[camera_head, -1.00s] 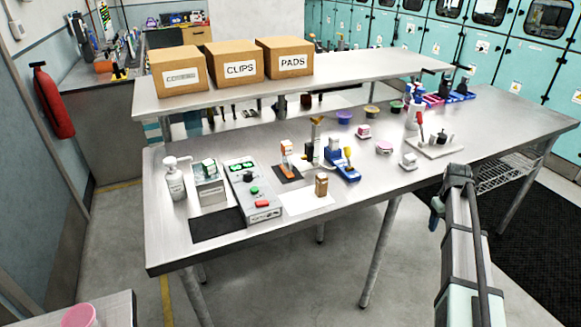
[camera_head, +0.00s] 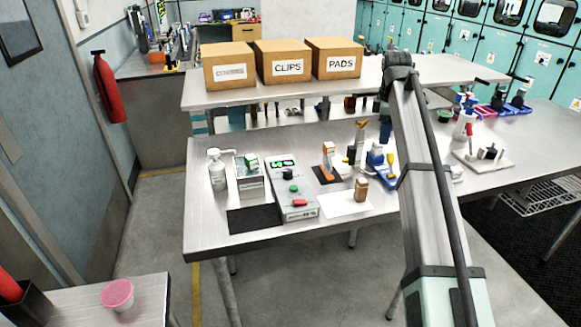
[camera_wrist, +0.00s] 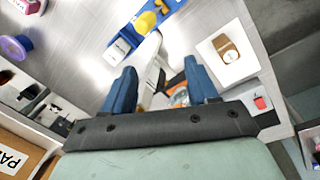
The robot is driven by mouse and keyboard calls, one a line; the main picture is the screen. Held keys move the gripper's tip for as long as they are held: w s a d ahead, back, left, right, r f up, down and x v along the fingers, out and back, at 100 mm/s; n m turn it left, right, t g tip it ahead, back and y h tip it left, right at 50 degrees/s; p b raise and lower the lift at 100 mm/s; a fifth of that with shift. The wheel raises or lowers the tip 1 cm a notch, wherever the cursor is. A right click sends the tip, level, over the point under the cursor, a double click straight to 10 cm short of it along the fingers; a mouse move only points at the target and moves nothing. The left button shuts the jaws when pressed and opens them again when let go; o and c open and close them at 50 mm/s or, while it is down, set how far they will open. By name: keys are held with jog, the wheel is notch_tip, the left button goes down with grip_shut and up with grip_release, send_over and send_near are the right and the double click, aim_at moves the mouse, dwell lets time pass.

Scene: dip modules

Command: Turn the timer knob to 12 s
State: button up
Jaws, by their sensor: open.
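The timer box (camera_head: 302,213) is a grey unit on the bench in the head view, with a lit green display (camera_head: 282,163) whose digits are too small to read. A small black knob (camera_head: 287,174) sits below the display, above a green button (camera_head: 294,188) and a red button (camera_head: 299,202). My gripper (camera_wrist: 160,88) is open, its two blue fingers apart with nothing held between them. In the head view it hangs to the right of the timer box, apart from it. The wrist view shows a red button (camera_wrist: 260,103) at right; the knob is not visible there.
A wooden block (camera_head: 361,189) stands on a white sheet right of the timer. An orange-and-white item (camera_head: 328,151) and a blue holder (camera_head: 377,166) stand behind it. A pump bottle (camera_head: 217,172) is at left. The shelf with cardboard boxes (camera_head: 282,67) overhangs the back.

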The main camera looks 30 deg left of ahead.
jog(key=s+a+r+n, duration=0.1)
jog(key=s+a+n, duration=0.25)
jog(key=a, duration=0.35)
jog(key=s+a+n, duration=0.2)
jog(key=s+a, duration=0.3)
jog(key=a, duration=0.3)
jog(key=n+g, duration=0.1)
jog(key=n, duration=0.3)
send_over(289, 170)
notch_tip(289, 170, down, 13)
jog(key=shift+r, duration=0.15)
jog(key=c, duration=1.1)
